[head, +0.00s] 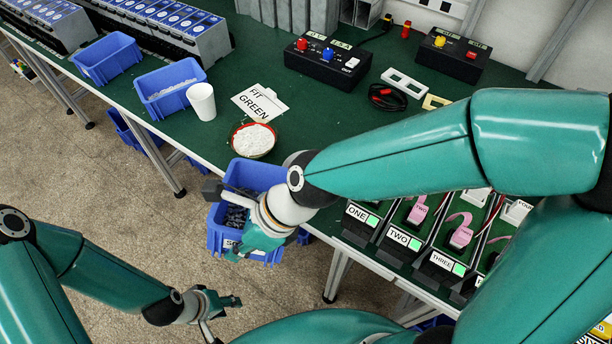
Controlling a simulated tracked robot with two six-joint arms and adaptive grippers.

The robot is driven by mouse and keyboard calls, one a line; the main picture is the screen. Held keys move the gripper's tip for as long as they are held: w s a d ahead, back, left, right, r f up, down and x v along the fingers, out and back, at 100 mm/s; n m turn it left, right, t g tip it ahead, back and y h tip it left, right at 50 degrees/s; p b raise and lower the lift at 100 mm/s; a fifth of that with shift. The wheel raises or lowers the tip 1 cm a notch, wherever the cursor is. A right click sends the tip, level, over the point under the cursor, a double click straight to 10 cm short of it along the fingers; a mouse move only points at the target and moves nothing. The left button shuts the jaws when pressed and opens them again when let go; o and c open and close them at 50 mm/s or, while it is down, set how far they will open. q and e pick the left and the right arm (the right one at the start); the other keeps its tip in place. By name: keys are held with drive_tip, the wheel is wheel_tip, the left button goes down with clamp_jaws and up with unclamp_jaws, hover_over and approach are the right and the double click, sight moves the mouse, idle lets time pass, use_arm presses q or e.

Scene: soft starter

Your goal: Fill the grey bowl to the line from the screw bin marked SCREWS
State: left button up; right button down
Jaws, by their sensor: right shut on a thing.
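A blue bin (214,238) holds dark screws (236,214) and sits at the table's front edge. A bowl (235,150) with a reddish rim stands on the table behind the bin, heaped with white pieces. No clearly grey bowl and no fill line can be made out. My left gripper (222,315) is low at the front, over the floor, with fingers apart and empty.
A white cup (202,101), a card (259,103) reading "FIT GREEN" and two blue bins (107,58) (169,88) stand on the green table. Control boxes (328,62) are behind. Numbered units (402,238) line the right front, partly behind my right arm.

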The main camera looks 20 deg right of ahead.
sight(240, 232)
drive_tip(key=r, duration=0.2)
drive_tip(key=d+r+y, duration=0.1)
drive_tip(key=shift+w+d, duration=0.1)
drive_tip(key=shift+w, duration=0.25)
drive_tip(key=shift+s+b, duration=0.1)
drive_tip(key=shift+b, duration=0.2)
drive_tip(key=shift+w+r, duration=0.15)
drive_tip(key=shift+w, duration=0.05)
drive_tip(key=shift+d, duration=0.1)
drive_tip(key=shift+s+r, duration=0.1)
drive_tip(key=shift+w+d+r+g, duration=0.1)
drive_tip(key=shift+w+g, duration=0.1)
drive_tip(key=shift+g, duration=0.1)
drive_tip(key=shift+s+d+r+b, duration=0.1)
drive_tip(key=shift+b, duration=0.2)
drive_tip(key=shift+w+r+y, duration=0.1)
drive_tip(key=shift+w+y, duration=0.1)
drive_tip(key=shift+y, duration=0.1)
